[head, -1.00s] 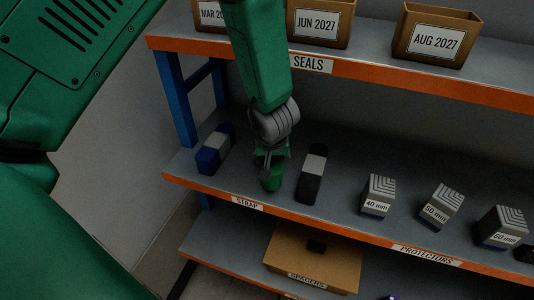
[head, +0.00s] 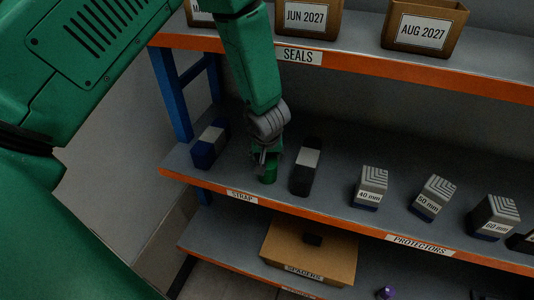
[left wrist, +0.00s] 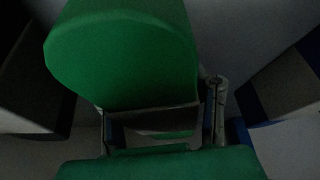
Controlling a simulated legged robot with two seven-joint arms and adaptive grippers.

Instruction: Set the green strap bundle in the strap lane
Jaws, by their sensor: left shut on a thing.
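My left gripper (head: 268,158) reaches down from the top and is shut on the green strap bundle (head: 269,174). The bundle's near green end points toward the shelf's front edge; its upper part is hidden by the fingers. It is over the middle shelf (head: 335,203), behind the STRAP label (head: 242,196), between a blue strap bundle (head: 208,145) on the left and a black one (head: 306,168) on the right, apart from both. I cannot tell whether it touches the shelf. The left wrist view is dark, with large green surfaces around the fingers. My right gripper is not in view.
The upper shelf (head: 360,70), with dated boxes, overhangs behind my arm. A blue upright (head: 170,95) stands at the left. Corner protectors (head: 371,187) stand to the right. A spacer box (head: 310,255) is on the shelf below.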

